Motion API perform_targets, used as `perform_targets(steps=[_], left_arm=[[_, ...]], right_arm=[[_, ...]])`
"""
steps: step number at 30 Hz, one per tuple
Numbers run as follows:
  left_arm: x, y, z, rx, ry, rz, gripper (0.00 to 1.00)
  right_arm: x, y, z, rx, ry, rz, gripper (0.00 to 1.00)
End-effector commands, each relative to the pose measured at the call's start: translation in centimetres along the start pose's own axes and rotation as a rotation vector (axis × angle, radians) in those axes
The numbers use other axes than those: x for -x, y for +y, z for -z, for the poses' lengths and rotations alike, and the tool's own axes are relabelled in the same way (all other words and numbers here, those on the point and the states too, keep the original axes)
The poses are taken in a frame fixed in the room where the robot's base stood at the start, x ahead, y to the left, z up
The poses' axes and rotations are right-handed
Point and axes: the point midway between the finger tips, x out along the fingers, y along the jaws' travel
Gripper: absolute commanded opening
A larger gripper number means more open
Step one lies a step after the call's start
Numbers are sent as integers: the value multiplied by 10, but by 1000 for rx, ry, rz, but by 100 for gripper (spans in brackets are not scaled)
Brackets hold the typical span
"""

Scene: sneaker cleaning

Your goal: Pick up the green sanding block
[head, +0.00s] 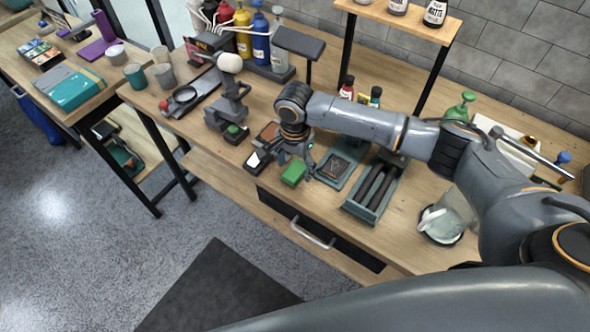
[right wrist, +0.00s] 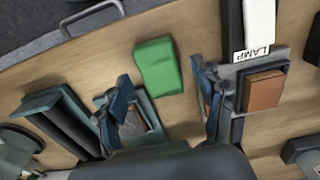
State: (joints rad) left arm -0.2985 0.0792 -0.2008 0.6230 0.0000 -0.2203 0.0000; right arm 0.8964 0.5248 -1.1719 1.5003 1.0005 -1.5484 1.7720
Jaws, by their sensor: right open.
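The green sanding block (head: 293,173) lies on the wooden workbench (head: 240,172) near its front edge. In the right wrist view the green block (right wrist: 158,66) lies flat on the wood, ahead of and between my fingers. My right gripper (head: 288,165) is over the bench right behind the block. In the right wrist view my right gripper (right wrist: 163,90) is open, with one finger on each side and nothing between the fingertips but bare wood and the block beyond. My left gripper is not in view.
A brown block on a dark holder (right wrist: 264,90) stands close to one finger. A teal tray (head: 336,172) and a compartment tray with dark rods (head: 372,190) lie to the right. A drawer handle (head: 312,235) is below the bench edge. Bottles stand behind.

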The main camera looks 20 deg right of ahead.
Motion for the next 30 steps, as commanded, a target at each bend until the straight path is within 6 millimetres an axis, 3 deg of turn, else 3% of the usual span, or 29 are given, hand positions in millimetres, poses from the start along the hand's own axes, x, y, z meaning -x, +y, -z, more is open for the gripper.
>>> perform_targets(steps=[4,11,20,30], left_arm=[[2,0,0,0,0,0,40],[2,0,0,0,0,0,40],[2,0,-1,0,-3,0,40],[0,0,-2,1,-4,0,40]], right_arm=[[-13,0,0,0,1,-1,69],[-15,0,0,1,1,1,69],[-15,0,0,0,1,1,10],[-13,0,1,0,1,1,10]])
